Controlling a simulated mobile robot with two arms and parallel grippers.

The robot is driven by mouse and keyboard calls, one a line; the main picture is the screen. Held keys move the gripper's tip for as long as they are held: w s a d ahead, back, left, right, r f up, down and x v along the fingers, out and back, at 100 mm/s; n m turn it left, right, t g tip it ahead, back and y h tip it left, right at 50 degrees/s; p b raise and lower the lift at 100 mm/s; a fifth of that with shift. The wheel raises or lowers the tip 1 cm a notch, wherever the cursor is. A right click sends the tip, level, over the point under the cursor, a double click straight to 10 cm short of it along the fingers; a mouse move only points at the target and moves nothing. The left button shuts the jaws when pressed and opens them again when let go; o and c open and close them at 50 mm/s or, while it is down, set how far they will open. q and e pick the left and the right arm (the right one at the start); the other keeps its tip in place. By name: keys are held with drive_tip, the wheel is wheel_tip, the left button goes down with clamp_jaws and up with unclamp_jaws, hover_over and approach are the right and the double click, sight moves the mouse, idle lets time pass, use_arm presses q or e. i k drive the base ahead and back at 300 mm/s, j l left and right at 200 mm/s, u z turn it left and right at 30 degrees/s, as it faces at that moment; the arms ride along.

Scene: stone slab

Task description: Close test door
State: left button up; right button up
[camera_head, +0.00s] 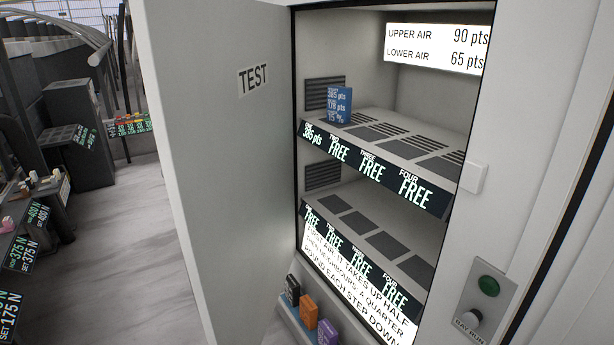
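The test door (222,130) is a tall light-grey panel with a "TEST" label. It stands wide open, swung out to the left of the cabinet. The cabinet's inside shows an upper shelf (400,135) and a lower shelf (365,225). A blue box (340,103) stands at the left end of the upper shelf, at slot one. The other upper slots read "FREE". No items show on the lower shelf. Neither of my grippers is in view.
Black, orange and purple boxes (308,312) stand on a low ledge below the cabinet opening. A panel with a green button (488,286) and a knob is at the right. Dark benches (45,205) with displays stand at the left, with open floor (125,250) between.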

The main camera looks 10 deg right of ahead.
sight(217, 75)
drive_tip(key=i+j+z, duration=0.15)
drive_tip(key=j+z, duration=0.2)
drive_tip(key=i+j+z, duration=0.1)
drive_tip(key=j+z, duration=0.6)
drive_tip(key=i+j+z, duration=0.2)
drive_tip(key=j, duration=1.25)
drive_tip(key=k, duration=0.1)
